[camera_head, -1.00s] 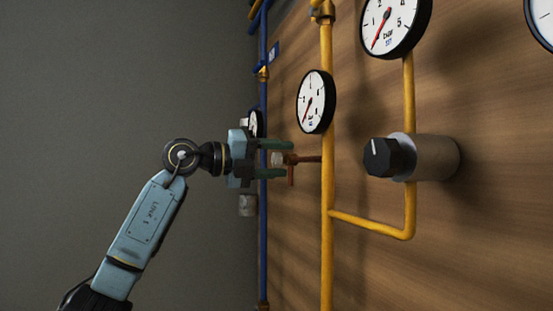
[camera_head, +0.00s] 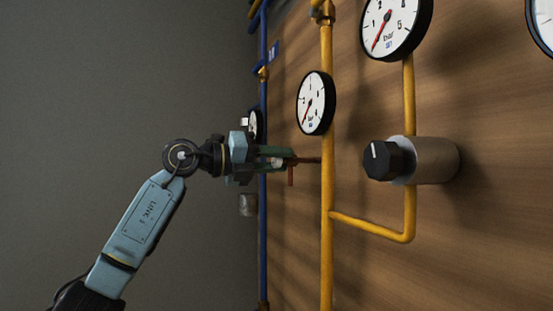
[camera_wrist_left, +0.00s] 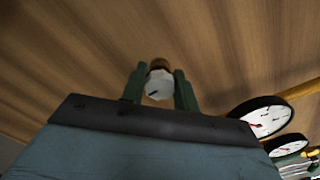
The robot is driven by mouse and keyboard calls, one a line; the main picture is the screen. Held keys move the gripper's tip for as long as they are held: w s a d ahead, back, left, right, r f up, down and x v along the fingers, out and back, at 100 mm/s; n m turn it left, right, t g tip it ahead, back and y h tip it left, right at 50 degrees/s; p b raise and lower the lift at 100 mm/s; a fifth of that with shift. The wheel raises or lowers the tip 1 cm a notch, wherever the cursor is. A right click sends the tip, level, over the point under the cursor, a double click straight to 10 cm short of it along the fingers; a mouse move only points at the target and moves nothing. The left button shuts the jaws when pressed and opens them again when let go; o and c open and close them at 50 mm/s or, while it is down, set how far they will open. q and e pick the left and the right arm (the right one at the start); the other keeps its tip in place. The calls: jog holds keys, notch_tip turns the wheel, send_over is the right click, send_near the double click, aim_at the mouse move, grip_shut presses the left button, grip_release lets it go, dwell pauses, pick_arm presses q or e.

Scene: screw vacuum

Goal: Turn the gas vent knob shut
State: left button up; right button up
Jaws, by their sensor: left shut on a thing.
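The vent knob is a small pale faceted knob (camera_wrist_left: 158,84) with a dark mark on its face, on a brown base in the left wrist view. In the head view it is mostly hidden by my fingers. My left gripper (camera_head: 284,157) has its two green fingers on opposite sides of the knob and is shut on it. These fingers also show around the knob in the left wrist view (camera_wrist_left: 159,88). A copper-coloured pipe (camera_head: 308,160) runs from the knob to the yellow pipe, with a short stub pointing down. My right gripper is out of view.
A vertical yellow pipe (camera_head: 327,230) and a blue pipe (camera_head: 263,245) run along the wooden panel (camera_head: 480,240). A black knob (camera_head: 388,159) on a grey cylinder and round gauges (camera_head: 316,103) stick out to the right. Left of the panel is open.

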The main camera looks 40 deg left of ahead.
pick_arm(q)
jog(key=m, duration=0.4)
jog(key=shift+m+p, duration=0.3)
jog(key=shift+p, duration=0.1)
jog(key=m, duration=0.4)
jog(key=shift+m, duration=0.3)
jog(key=m, duration=0.4)
jog(key=shift+p, duration=0.3)
jog(key=shift+d+m, duration=0.1)
jog(key=shift+m, duration=2.2)
jog(key=o, duration=1)
jog(key=shift+s, duration=0.1)
